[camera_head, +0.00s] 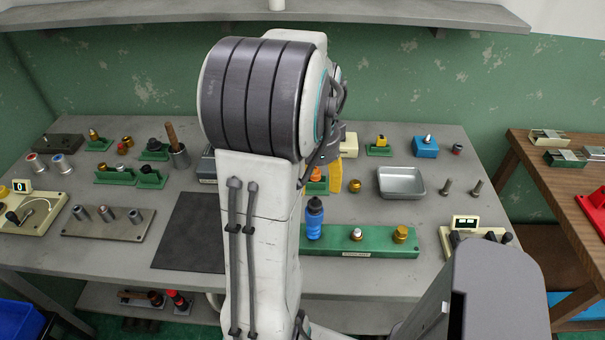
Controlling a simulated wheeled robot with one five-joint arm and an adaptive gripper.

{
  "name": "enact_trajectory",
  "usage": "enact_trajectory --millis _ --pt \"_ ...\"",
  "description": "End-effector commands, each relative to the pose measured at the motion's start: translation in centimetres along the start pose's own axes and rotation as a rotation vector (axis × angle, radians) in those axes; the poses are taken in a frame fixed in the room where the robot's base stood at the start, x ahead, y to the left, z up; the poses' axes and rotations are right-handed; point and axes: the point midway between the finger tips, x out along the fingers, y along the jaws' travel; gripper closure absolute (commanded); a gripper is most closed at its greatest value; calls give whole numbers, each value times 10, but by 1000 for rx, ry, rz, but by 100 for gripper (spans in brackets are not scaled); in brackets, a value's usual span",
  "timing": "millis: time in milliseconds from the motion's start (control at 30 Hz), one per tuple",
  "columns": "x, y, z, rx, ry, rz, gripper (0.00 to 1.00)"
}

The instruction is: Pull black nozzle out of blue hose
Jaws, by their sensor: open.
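A blue, bottle-shaped upright piece (314,222) stands at the left end of a green base (378,249) on the grey table, just right of my arm. It has a dark top (314,203), which looks like the black nozzle seated in the blue hose; at this size I cannot be sure. The dark top is upright and in line with the blue part. My arm fills the middle of the view and hides part of the table.
A dark mat (192,245) lies left of my arm. Several small fixtures stand at the left and back. A brown table (560,165) is at right.

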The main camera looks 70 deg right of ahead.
Motion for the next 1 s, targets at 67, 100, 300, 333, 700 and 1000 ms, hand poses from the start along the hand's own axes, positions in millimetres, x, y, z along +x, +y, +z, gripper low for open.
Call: enact_trajectory --millis 67,100,300,333,700,1000 --pt "0 1 0 56 -1 2 39" --pt "0 1 0 85 -2 4 39" --pt "0 2 1 234 -3 10 39" --pt "0 2 1 258 -3 11 39" --pt "6 4 2 446 -3 17 39" --pt "40 4 2 449 -4 19 39"
